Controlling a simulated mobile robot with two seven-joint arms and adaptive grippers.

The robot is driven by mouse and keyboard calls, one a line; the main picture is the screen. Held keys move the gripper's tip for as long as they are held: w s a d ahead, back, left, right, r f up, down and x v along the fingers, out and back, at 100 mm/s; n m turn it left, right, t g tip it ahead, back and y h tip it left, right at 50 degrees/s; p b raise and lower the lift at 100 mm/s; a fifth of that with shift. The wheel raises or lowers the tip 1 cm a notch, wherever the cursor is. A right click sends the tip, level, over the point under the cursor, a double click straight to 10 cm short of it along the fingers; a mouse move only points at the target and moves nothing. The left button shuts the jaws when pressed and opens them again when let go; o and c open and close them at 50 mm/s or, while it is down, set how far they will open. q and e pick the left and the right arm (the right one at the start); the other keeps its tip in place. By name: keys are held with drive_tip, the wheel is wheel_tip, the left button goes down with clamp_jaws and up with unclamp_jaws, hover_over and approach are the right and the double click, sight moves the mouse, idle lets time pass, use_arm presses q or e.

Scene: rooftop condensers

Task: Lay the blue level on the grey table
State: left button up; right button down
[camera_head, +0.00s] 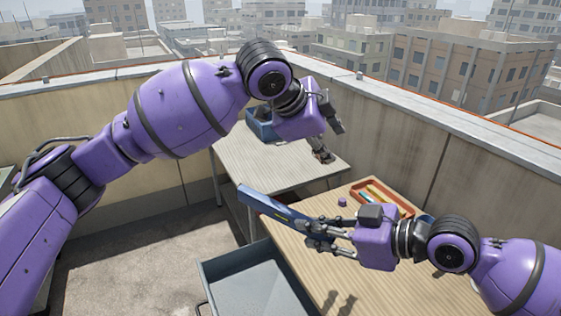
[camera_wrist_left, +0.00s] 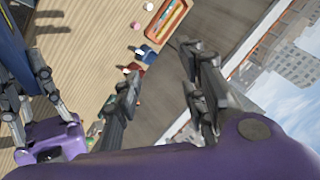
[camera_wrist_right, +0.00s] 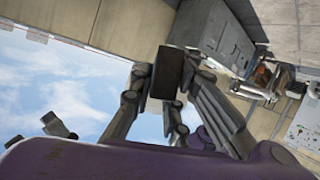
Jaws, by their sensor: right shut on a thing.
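The blue level (camera_head: 268,207) is a long bar held in the air beside the wood-topped table, tilted with its far end up and to the left. My right gripper (camera_head: 318,238) is shut on its near end. The level also shows at the left edge of the left wrist view (camera_wrist_left: 12,62), and a dark part of it sits between the fingers in the right wrist view (camera_wrist_right: 166,72). The grey table (camera_head: 250,160), with a pale top, stands behind. My left gripper (camera_head: 332,144) is open and empty above that table's right part; its spread fingers show in the left wrist view (camera_wrist_left: 160,72).
A blue box (camera_head: 262,124) stands on the grey table's far side, partly hidden by my left arm. The wood-topped table (camera_head: 345,285) holds an orange tray (camera_head: 405,209) with coloured items and a small purple object (camera_head: 342,202). A grey open bin (camera_head: 245,262) stands in front. A parapet encloses the back.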

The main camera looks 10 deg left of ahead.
sight(284, 207)
use_arm(q)
drive_tip(key=s+a+r+m+g+y, duration=0.1)
drive_tip(key=s+a+m+g+y, duration=0.35)
drive_tip(key=s+a, duration=0.5)
drive_tip(key=shift+g+y, duration=0.25)
drive_tip(key=shift+g, duration=0.1)
drive_tip(key=f, duration=0.4)
drive_tip(key=d+f, duration=0.1)
drive_tip(key=f, duration=0.6)
drive_tip(key=shift+d+f, duration=0.4)
clamp_jaws()
use_arm(e)
drive_tip(key=c, duration=1.6)
unclamp_jaws()
